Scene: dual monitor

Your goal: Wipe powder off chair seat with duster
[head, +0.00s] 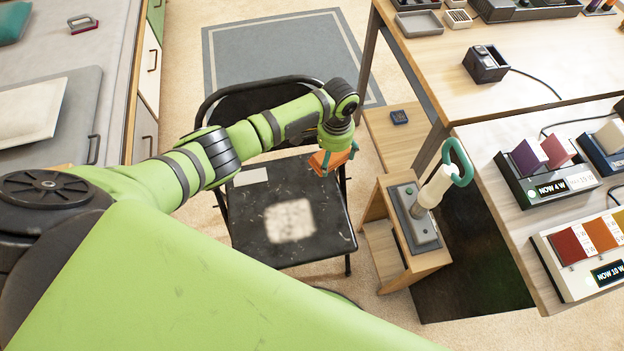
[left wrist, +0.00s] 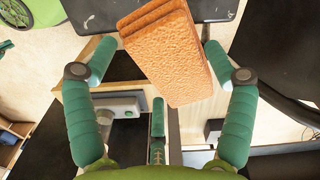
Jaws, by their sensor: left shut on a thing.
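The black folding chair (head: 245,240) stands in the middle of the head view. A pale, roughly square powder patch (head: 290,220) lies on its seat, with fainter specks around it. My left gripper (head: 326,164) is above the seat's back right corner. It is shut on an orange, rough-faced block (head: 338,158), possibly the duster. The block also fills the upper middle of the left wrist view (left wrist: 165,60), between green padded fingers. From the head view I cannot tell whether the block touches the seat. My right gripper is not in view.
A white card (head: 250,177) lies near the seat's back left. Right of the chair, a wooden stand (head: 413,263) bears a grey dock (head: 415,220) and a cream tool with a green loop handle (head: 440,183). A desk (head: 490,140) stands farther right. A grey rug (head: 275,50) lies behind.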

